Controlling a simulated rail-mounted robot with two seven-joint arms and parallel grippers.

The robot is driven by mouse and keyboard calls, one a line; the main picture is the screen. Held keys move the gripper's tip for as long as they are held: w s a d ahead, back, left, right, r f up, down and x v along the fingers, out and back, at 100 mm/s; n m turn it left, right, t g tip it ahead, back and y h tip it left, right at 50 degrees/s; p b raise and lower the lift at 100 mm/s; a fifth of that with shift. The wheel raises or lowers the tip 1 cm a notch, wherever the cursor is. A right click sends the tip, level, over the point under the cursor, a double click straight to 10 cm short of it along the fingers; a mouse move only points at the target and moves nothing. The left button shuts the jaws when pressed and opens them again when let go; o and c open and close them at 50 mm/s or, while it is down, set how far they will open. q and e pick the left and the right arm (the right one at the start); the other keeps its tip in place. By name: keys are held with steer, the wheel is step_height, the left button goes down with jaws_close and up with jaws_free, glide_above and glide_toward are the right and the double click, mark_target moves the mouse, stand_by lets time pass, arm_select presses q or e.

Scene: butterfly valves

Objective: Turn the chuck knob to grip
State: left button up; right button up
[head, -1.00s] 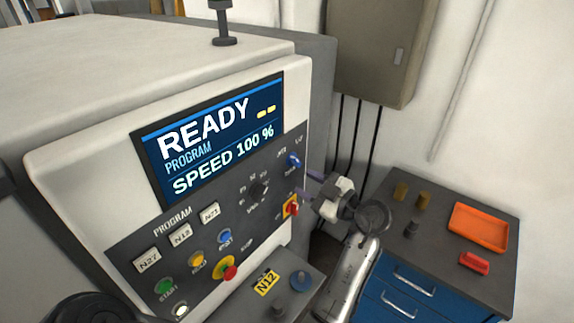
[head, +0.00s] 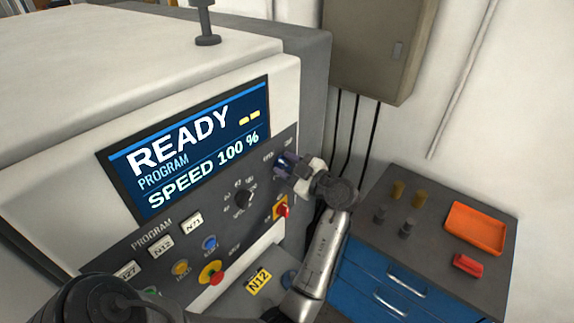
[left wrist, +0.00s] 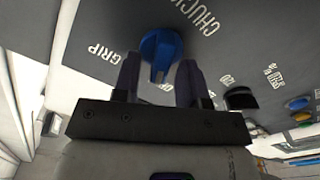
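My left gripper (left wrist: 158,75) is open, one dark finger on each side of the handle, with a visible gap; contact cannot be told. In the head view my left gripper (head: 284,165) is at the panel's upper right and mostly hides the knob. My right gripper is not in view.
The screen (head: 190,148) reads READY. A black dial (head: 244,198), a red switch on yellow (head: 282,209) and a red stop button (head: 215,278) share the panel. At right, a blue cabinet (head: 380,285) holds an orange tray (head: 476,228) and small parts.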

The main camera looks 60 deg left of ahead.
arm_select(q)
jaws_close()
steer(key=shift+w+f+m+b, duration=0.1)
steer(key=shift+m+b, duration=0.6)
steer(key=shift+m, duration=0.1)
steer(key=m+b, duration=0.1)
steer(key=m, duration=0.1)
steer(key=shift+w+m, duration=0.15)
steer(key=shift+m, duration=0.15)
steer(key=shift+w+a+m, duration=0.1)
steer(key=shift+w+m, duration=0.05)
steer(key=shift+m, duration=1.8)
steer(key=shift+w+a+m, duration=0.1)
steer(key=shift+w+m, duration=0.05)
steer(key=shift+m, duration=1.8)
